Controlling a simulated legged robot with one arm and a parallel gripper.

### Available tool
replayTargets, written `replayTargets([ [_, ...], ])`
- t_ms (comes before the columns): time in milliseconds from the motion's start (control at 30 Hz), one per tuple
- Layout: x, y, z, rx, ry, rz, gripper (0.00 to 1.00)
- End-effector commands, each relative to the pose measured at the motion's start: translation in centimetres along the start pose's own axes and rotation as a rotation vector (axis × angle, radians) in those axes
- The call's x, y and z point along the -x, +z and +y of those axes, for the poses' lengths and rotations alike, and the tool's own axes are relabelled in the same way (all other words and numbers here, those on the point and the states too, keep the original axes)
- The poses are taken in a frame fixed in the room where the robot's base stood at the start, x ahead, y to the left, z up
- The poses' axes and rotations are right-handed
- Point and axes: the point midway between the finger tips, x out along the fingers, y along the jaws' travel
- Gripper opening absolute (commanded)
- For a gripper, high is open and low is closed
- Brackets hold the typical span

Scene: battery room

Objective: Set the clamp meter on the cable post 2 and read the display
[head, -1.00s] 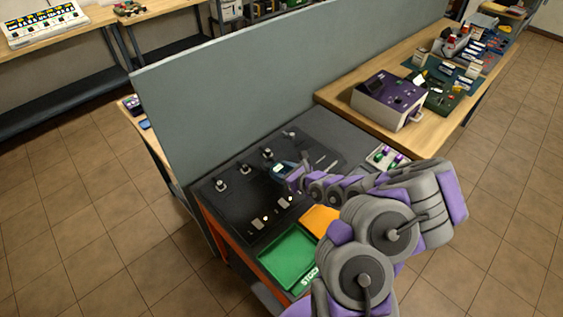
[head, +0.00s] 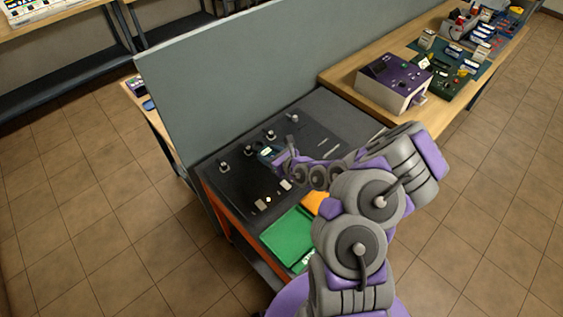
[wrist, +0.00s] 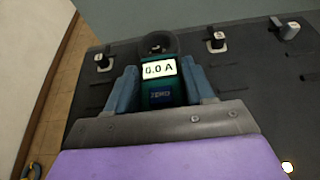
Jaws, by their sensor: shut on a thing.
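My gripper (wrist: 161,88) is shut on the clamp meter (wrist: 160,96), a dark teal body between two blue fingers. Its lit display (wrist: 159,69) reads 0.0 A. The dark ring of the meter (wrist: 172,42) points away from me, over the second place from the left in the post row. A small light part shows within the ring; I cannot tell if the ring is around a post. Other cable posts stand at left (wrist: 103,61), right (wrist: 215,41) and far right (wrist: 285,30). In the head view the meter (head: 268,152) is close to the posts; my arm partly hides the panel.
The black panel (head: 240,188) has a green tray (head: 287,238) and an orange area (head: 315,203) at its near side. A tall grey partition (head: 230,75) stands behind the posts. A purple and white device (head: 393,82) sits on the wooden bench at right.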

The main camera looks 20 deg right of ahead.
Motion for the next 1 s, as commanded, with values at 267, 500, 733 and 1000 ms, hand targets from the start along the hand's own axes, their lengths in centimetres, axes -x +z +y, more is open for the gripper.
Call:
replayTargets([
  [267, -3.4, 3.3, 0.7, -0.001, -0.005, -0.002, 0.07],
  [500, -4.1, 3.4, 0.9, -0.006, -0.007, -0.001, 0.07],
  [733, -4.8, 1.8, 0.8, -0.007, -0.008, 0.000, 0.07],
  [1000, -5.8, -0.8, 0.9, -0.005, -0.006, 0.001, 0.07],
])
